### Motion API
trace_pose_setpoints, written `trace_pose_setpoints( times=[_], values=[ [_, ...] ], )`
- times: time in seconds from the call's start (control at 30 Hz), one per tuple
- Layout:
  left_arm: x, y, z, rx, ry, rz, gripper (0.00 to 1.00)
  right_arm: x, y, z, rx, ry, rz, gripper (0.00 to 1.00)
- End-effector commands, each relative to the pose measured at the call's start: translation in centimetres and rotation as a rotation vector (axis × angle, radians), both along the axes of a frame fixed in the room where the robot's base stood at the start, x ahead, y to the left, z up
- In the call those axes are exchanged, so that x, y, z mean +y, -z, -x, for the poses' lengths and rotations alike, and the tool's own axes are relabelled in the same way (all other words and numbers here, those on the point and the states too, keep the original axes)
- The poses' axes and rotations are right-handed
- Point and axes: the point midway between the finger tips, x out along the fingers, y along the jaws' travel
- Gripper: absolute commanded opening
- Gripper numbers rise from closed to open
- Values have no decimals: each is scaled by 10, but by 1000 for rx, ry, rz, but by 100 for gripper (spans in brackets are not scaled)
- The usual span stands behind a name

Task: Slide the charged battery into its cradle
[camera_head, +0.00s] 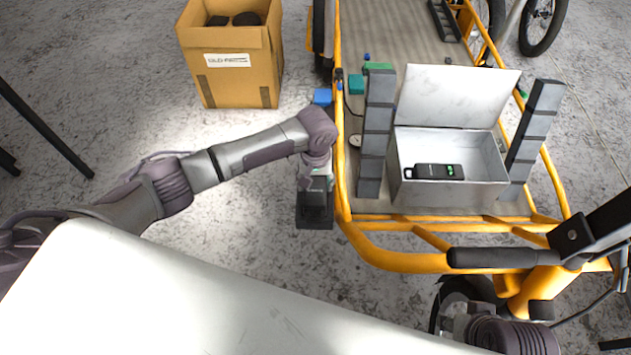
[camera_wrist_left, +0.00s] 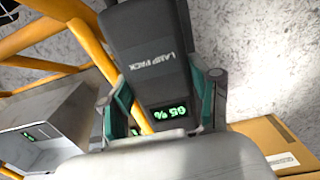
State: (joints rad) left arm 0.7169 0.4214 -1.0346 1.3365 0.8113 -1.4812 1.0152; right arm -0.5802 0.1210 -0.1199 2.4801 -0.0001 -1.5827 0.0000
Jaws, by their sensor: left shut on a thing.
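My left gripper (camera_head: 316,176) is shut on a dark battery (camera_head: 315,212), held by its sides to the left of the cargo bike's orange frame. In the left wrist view the battery (camera_wrist_left: 155,60) reads "LAMP PACK" and has a lit green percent readout. The left gripper's teal-edged fingers (camera_wrist_left: 165,105) sit on either side of it. An open grey metal box (camera_head: 450,197) on the bike holds another black pack (camera_head: 435,172) with a green light. I cannot make out which part is the cradle. My right gripper's fingers do not show.
Two stacks of grey blocks (camera_head: 375,135) (camera_head: 530,135) flank the box. Its white lid (camera_head: 455,95) stands open. A cardboard box (camera_head: 232,55) is on the floor at upper left. The bike's black handlebar grip (camera_head: 503,257) is in front.

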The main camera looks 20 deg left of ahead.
Motion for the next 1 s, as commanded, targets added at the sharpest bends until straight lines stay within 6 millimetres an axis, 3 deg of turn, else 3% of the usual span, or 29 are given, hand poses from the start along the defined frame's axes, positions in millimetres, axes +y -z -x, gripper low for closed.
trace_pose_setpoints(
  times=[1.0],
  values=[
    [-1,-1,-1,-2,1,1,20,0,-12,0,-3,0,0,40]
  ],
)
